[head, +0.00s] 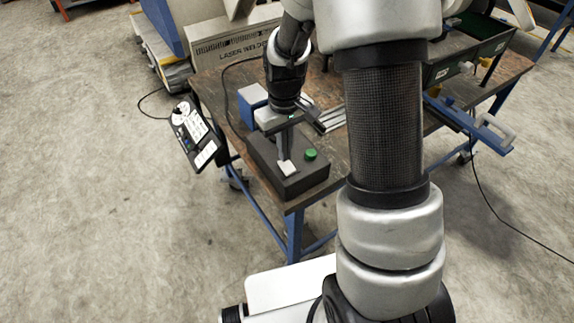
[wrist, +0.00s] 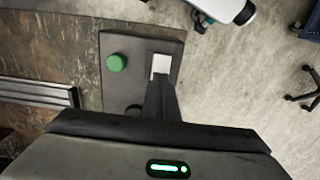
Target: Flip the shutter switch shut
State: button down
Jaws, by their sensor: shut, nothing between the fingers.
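A black control box (head: 262,150) sits on the near corner of the workbench. It carries a green round button (head: 310,154) and a small white switch plate (head: 288,169) near its front edge. My gripper (head: 285,156) points down at the plate with its fingers together and nothing held. In the wrist view, the white plate (wrist: 161,64) shows just beyond the fingertips (wrist: 160,82), with the green button (wrist: 116,63) to its left. The fingers cover part of the plate; any lever is hidden, and I cannot tell whether they touch it.
The brown workbench (head: 222,85) has metal rails (head: 332,117) behind the box. A control pendant (head: 194,132) hangs at the bench's left side. A laser welder case (head: 235,45) stands behind, and a dark green bin (head: 470,52) is at the back right. The floor at left is clear.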

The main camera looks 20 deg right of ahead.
jog(key=shift+f+b, duration=0.6)
jog(key=shift+f, duration=0.35)
jog(key=shift+r, duration=0.1)
notch_tip(320, 180, up, 7)
jog(key=p, duration=0.5)
dwell(0.5)
dwell(0.4)
jog(key=s+r+m+t+p, duration=0.15)
jog(key=s+r, duration=0.25)
jog(key=r, duration=0.5)
jog(key=s+r+t+p, duration=0.15)
jog(key=s+r, duration=0.25)
jog(key=r, duration=0.5)
jog(key=s+r+m+t+p, duration=0.1)
jog(key=s+r+m+t, duration=0.1)
jog(key=s+r, duration=0.6)
jog(key=shift+s+t, duration=0.3)
jog(key=shift+s, duration=0.95)
